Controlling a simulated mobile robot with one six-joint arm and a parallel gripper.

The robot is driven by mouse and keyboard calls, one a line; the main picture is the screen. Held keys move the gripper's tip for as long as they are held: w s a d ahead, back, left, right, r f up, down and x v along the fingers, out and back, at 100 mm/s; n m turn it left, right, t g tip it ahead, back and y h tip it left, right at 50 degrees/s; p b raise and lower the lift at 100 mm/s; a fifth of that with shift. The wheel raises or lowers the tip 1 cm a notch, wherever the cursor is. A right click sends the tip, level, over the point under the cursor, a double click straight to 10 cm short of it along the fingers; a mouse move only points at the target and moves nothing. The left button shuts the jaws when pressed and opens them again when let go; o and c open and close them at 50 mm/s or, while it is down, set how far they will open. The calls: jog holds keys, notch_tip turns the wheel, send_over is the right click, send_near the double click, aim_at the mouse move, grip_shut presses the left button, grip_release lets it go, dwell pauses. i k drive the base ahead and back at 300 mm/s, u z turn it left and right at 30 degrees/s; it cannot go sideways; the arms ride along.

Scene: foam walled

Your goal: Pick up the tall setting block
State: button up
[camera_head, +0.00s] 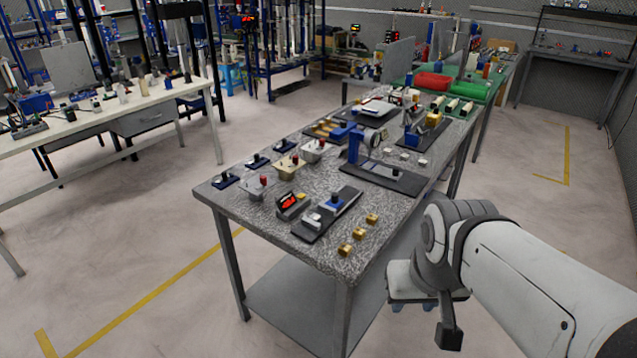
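Several small brass blocks stand along the near right edge of the speckled grey table (330,262): a front one (345,250), a middle one (359,234) and a rear one (372,219). They look similar in size; I cannot tell which, if any, is the tall setting block. Small silver blocks (405,156) sit farther back on the table. My gripper (448,336) is at the lower right, off the table's right side and apart from all blocks. Its fingers are not clearly seen, so its opening cannot be told.
A black-based gauge (326,215), a red-marked instrument (292,205) and metal boxes crowd the table left of the brass blocks. A blue stand (355,146) rises behind. A white workbench (110,115) stands left. Floor is clear between the benches and at right.

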aim_at(316, 217)
jog(key=i, duration=0.85)
jog(key=u, duration=0.05)
